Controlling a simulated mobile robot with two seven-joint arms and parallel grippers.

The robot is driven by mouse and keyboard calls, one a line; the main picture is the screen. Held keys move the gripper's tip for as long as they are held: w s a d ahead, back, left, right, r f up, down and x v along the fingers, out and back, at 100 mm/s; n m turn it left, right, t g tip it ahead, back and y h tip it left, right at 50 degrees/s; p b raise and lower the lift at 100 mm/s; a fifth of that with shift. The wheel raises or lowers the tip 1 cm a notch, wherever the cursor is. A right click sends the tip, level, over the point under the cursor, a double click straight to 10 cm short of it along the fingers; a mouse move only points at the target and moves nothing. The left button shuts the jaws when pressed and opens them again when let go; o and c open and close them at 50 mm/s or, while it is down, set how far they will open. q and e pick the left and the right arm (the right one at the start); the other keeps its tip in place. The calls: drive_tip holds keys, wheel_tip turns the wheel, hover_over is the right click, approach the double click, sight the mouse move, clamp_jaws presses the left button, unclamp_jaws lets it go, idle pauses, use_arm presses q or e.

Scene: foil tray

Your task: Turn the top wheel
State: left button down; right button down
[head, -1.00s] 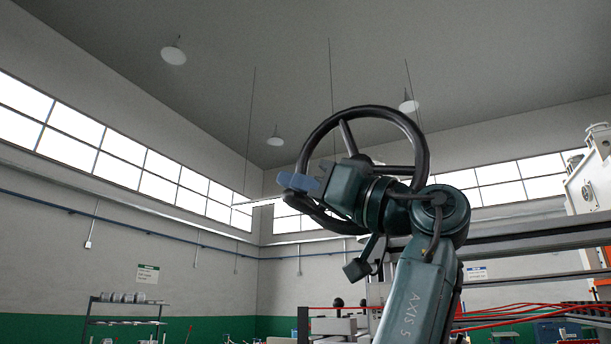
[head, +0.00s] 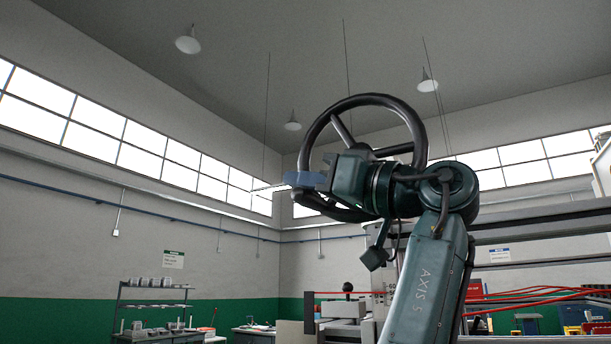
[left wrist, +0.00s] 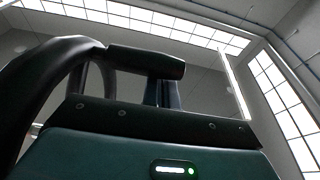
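The top wheel (head: 405,107) is a black ring with dark spokes, tilted, in the middle of the head view. Its lower part is partly hidden by my left arm. My left gripper (head: 303,180), with blue fingers, lies across the left side of the wheel's rim. In the left wrist view the dark rim (left wrist: 50,75) curves on the left, and a black bar (left wrist: 145,61) crosses in front of the fingers (left wrist: 165,93). The fingers are partly covered there, so I cannot tell whether they are closed on the rim. My right gripper is not in view.
A machine with grey rails (head: 540,226) and red bars stands behind my arm on the right. A shelf (head: 152,308) and benches stand far back at lower left. The air left of the wheel is clear.

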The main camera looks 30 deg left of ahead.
use_arm(q)
drive_tip(key=shift+f, duration=0.2)
idle(0.3)
drive_tip(key=v, duration=1.3)
drive_tip(key=shift+r, duration=0.2)
drive_tip(key=shift+d, duration=0.1)
